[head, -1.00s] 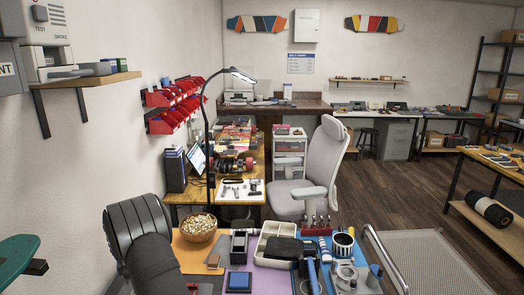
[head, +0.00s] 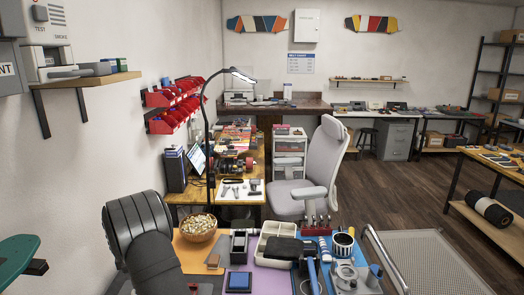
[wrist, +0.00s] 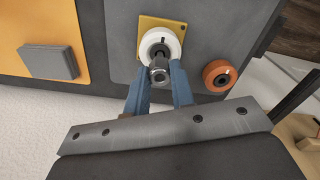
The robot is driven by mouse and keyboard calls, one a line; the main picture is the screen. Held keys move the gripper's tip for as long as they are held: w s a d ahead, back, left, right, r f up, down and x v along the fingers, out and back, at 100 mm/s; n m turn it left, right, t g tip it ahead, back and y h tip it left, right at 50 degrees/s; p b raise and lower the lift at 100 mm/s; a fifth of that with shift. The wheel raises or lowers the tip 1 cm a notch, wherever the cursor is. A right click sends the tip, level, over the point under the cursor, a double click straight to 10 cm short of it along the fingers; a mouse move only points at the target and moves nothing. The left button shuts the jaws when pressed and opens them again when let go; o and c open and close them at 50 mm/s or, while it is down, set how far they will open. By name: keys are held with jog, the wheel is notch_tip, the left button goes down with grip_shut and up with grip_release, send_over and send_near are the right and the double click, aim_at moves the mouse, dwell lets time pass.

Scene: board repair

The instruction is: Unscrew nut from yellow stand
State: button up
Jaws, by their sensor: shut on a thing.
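In the wrist view a yellow stand (wrist: 148,22) lies on a grey mat, with a white wheel (wrist: 168,36) mounted on it. A metal nut (wrist: 158,72) sits in front of the white wheel, between the blue fingertips of my gripper (wrist: 160,80). The fingers are shut on the nut, one on each side. The wrist view does not show whether the nut is still threaded on the stand. The gripper, nut and yellow stand are not visible in the head view, where only my dark arm shows at the lower left.
An orange wheel (wrist: 220,75) lies close to the right of my gripper. A grey block (wrist: 48,62) rests on an orange mat at the left. In the head view, a bowl (head: 198,226), a cream divided tray (head: 262,250) and a blue pad (head: 239,282) crowd the bench.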

jog(key=shift+r, duration=1.35)
jog(key=s+d+f+n, duration=0.2)
jog(key=s+d+n, duration=0.3)
jog(key=d, duration=0.3)
jog(key=shift+d+f+n, duration=0.2)
jog(key=shift+f+n, duration=0.2)
jog(key=shift+f, duration=3.9)
jog(key=shift+f, duration=0.1)
jog(key=o, duration=0.8)
